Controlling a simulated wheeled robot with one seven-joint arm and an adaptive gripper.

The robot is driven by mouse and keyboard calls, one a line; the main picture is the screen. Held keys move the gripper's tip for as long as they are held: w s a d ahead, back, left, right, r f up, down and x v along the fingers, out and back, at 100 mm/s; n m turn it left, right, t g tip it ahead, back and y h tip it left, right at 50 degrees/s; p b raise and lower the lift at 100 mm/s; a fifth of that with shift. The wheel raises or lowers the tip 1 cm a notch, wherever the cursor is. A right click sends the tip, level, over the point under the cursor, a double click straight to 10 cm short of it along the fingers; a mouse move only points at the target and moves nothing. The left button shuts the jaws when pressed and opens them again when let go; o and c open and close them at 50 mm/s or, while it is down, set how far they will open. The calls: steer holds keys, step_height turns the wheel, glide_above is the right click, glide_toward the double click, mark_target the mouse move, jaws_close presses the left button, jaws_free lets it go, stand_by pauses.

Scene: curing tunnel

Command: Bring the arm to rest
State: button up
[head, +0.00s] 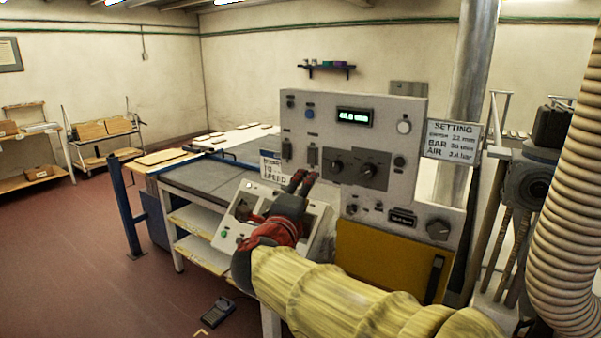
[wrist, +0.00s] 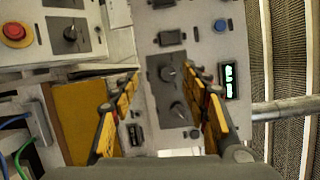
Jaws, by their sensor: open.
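My gripper (head: 302,180) is in front of the grey control panel (head: 320,107), close to its left part. My arm reaches there in a yellow sleeve from the lower right. In the wrist view the two fingers with yellow pads stand apart, so my gripper (wrist: 166,76) is open and empty. A dark plate with two black knobs (wrist: 168,73) shows between the fingers. Whether the fingertips touch the panel cannot be told. My arm and gripper hide part of the sloped console (head: 232,222) below.
A workbench (head: 195,178) with a blue post (head: 125,205) stands left of the panel. A ribbed hose (head: 565,200) and machinery are at the right. A pedal (head: 217,312) lies on the floor. The red floor at the left is largely clear.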

steer(key=a+f+n+y, duration=0.3)
steer(key=a+n+y, duration=0.3)
steer(key=a+n, duration=0.25)
steer(key=s+a+f+n+g+y, duration=0.5)
steer(key=s+f+n, duration=0.2)
steer(key=s+n, duration=0.1)
steer(key=s+d+f+n+g, duration=0.4)
steer(key=s+d+f+n, duration=0.2)
steer(key=s+f, duration=0.45)
steer(key=s+d+f+g+h, duration=0.1)
steer(key=s+d+h, duration=0.2)
steer(key=s+d, duration=0.5)
steer(key=s+d+f+g+h, duration=0.1)
steer(key=s+d+f+h, duration=0.1)
steer(key=s+d, duration=0.6)
steer(key=d, duration=0.6)
steer(key=shift+s+d+h, duration=0.25)
steer(key=shift+h, duration=0.15)
